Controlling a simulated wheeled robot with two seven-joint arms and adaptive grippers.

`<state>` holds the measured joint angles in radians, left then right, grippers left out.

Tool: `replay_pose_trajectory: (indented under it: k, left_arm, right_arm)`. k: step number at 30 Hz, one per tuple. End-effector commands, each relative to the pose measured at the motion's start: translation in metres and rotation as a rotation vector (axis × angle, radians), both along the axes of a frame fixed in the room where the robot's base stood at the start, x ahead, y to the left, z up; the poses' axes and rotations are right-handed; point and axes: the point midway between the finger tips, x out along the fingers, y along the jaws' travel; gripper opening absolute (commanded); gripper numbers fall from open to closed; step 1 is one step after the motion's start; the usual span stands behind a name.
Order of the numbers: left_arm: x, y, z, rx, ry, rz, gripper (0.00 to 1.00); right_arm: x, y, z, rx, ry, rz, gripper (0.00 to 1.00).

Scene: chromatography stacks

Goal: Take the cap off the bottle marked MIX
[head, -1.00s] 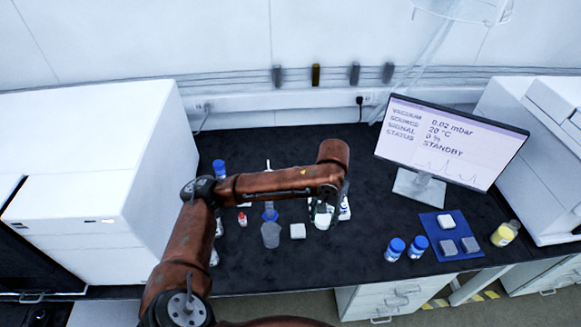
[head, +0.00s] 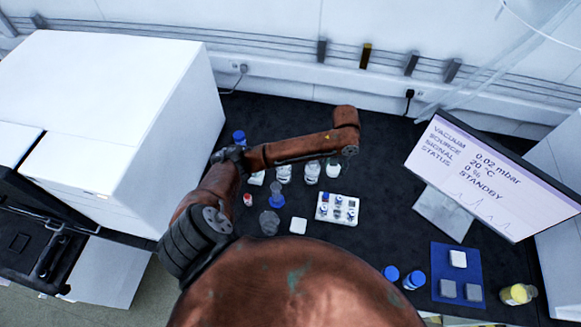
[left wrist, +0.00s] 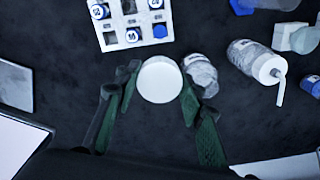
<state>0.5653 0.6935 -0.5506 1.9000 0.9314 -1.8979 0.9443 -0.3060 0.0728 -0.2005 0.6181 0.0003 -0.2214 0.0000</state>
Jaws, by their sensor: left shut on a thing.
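My left gripper (left wrist: 159,78) is shut on a round white cap (left wrist: 161,85), with a green finger on each side of it in the left wrist view. Whether a bottle hangs below the cap is hidden there. In the head view my left gripper (head: 338,158) is mostly behind my arm, and a small white piece shows under it, behind the vial tray. Clear bottles (head: 283,174) and (head: 312,173) stand to its left. No MIX marking is readable on any bottle. My right gripper is not in view.
A white tray of vials (head: 325,218) stands in front of my gripper. Two blue-capped jars (head: 413,280), a blue mat (head: 447,249) and a monitor (head: 487,180) are at the right.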

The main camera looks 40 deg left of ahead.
Motion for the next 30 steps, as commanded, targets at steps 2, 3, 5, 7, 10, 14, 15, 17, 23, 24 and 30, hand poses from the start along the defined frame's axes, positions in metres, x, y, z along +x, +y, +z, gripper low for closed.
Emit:
replay_pose_trajectory:
  k: [2,3,5,7,10,14,15,17,23,24,30]
  left_arm:
    - [-0.012,0.022,-0.018,-0.003,0.016,0.034,0.07]
    - [-0.017,0.031,-0.029,-0.005,0.016,0.043,0.07]
    - [-0.027,0.046,-0.045,-0.004,0.015,0.055,0.07]
    - [-0.038,0.061,-0.060,-0.003,0.012,0.064,0.07]
    - [-0.054,0.077,-0.077,-0.002,0.010,0.072,0.07]
    - [-0.066,0.088,-0.089,-0.001,0.006,0.075,0.07]
    - [-0.068,0.089,-0.094,-0.002,0.006,0.074,0.07]
    - [-0.070,0.091,-0.102,-0.001,0.007,0.074,0.07]
    - [-0.070,0.091,-0.138,0.000,0.006,0.073,0.07]
    - [-0.069,0.091,-0.143,0.000,0.005,0.073,0.07]
    - [-0.069,0.091,-0.162,0.000,0.005,0.072,0.07]
  right_arm:
    - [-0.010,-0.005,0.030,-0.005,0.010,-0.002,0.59]
    - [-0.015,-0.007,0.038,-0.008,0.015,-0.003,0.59]
    - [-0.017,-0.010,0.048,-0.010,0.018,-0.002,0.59]
    - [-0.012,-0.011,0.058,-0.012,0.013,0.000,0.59]
    - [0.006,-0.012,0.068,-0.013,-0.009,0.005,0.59]
    - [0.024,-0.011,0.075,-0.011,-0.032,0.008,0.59]
    - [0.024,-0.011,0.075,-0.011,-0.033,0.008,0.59]
    - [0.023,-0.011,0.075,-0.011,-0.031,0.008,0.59]
    - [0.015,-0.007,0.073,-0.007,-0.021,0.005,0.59]
    - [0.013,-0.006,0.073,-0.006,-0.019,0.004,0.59]
    - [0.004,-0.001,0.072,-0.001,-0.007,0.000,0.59]
